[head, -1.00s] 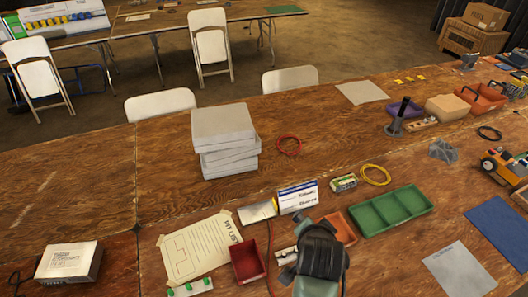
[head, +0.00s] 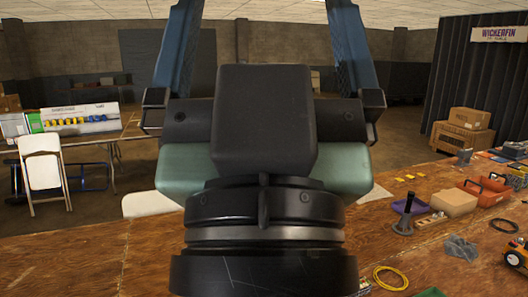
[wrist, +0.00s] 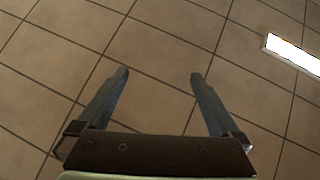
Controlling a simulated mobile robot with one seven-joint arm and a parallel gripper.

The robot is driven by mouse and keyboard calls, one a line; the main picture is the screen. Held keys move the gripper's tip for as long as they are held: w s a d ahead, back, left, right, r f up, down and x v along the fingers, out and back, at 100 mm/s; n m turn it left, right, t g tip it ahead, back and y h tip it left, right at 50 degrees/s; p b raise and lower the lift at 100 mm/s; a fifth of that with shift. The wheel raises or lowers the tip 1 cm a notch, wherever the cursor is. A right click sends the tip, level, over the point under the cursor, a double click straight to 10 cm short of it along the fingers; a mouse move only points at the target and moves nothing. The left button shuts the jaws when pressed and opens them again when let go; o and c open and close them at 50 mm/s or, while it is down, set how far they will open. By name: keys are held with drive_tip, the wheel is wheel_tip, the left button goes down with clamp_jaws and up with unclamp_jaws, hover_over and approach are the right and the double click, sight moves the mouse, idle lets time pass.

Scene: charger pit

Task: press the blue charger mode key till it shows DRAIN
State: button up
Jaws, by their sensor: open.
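My gripper (head: 265,30) fills the middle of the head view, raised and pointing up, with its two blue fingers spread wide. It also shows in the wrist view (wrist: 159,73), open, with nothing between the fingers. Behind the fingers, the wrist view has only a tan tiled surface, apparently the ceiling, and a bright light panel (wrist: 294,53). I cannot make out the charger, its blue mode key or any mode display in either view. My wrist and gripper hide much of the table's middle, and the near part of the table is below the head picture.
The wooden table (head: 75,250) runs across the bottom. At right stand a yellow cable coil (head: 391,278), a grey angular piece (head: 460,247), a dark post (head: 405,215), a tan block (head: 453,197), an orange tray (head: 485,192) and a wheeled model (head: 517,258). The table's left part looks bare.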

clamp_jaws()
idle(0.5)
drive_tip(key=shift+w+f, duration=0.1)
idle(1.2)
